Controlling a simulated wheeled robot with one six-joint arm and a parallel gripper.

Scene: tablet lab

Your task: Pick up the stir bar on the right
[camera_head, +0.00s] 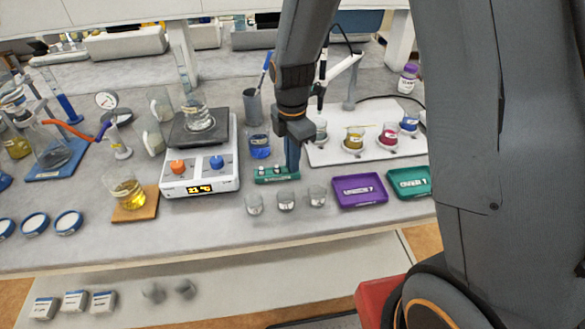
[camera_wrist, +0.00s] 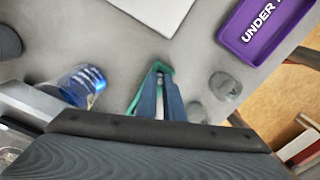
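A small green holder (camera_head: 268,180) lies on the bench in front of the blue-liquid beaker, with small white stir bars (camera_head: 262,171) showing on its left and middle. My gripper (camera_head: 292,168) points down at the holder's right end and covers it, so the stir bar on the right is hidden. In the wrist view, the blue fingers of my gripper (camera_wrist: 160,76) come close together over the green holder (camera_wrist: 158,66). No stir bar can be made out between them, and I cannot tell whether they are closed on one.
Several small glass beakers (camera_head: 286,200) stand just in front of the holder. A purple tray (camera_head: 360,191) and a green tray (camera_head: 409,182) lie to the right. A hotplate (camera_head: 200,172) stands on the left, and a blue-liquid beaker (camera_head: 260,145) stands behind the holder.

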